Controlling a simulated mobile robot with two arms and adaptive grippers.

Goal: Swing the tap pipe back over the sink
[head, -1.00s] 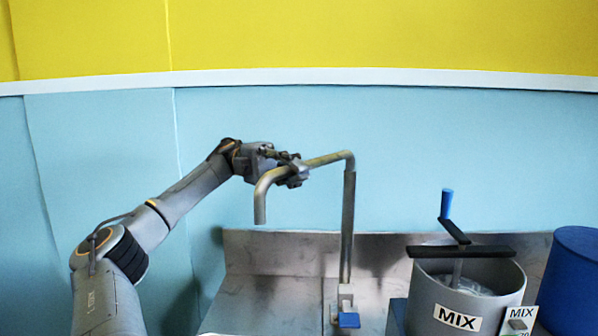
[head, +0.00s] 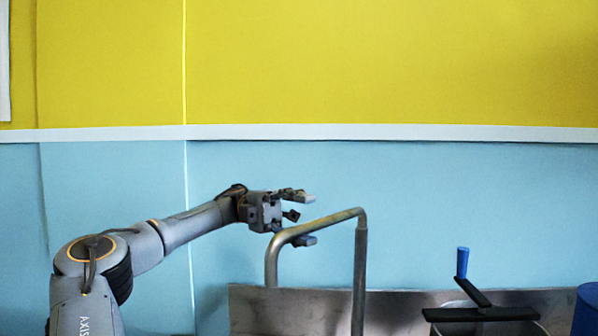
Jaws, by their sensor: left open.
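The tap pipe (head: 359,280) is a dull metal tube. It rises upright, bends at the top and runs left, then turns down in a hook at its free end, which hangs over the left end of a steel back panel (head: 415,303). My left gripper (head: 304,218) is open at the pipe's left part. One finger is above the pipe and the other is low, close to the pipe near its bend. I cannot tell whether the lower finger touches it. The sink basin and the pipe's foot are below the picture. My right gripper is not in view.
A blue container (head: 587,310) shows at the lower right edge. A blue and yellow wall with a white strip is behind. The air above the pipe is clear.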

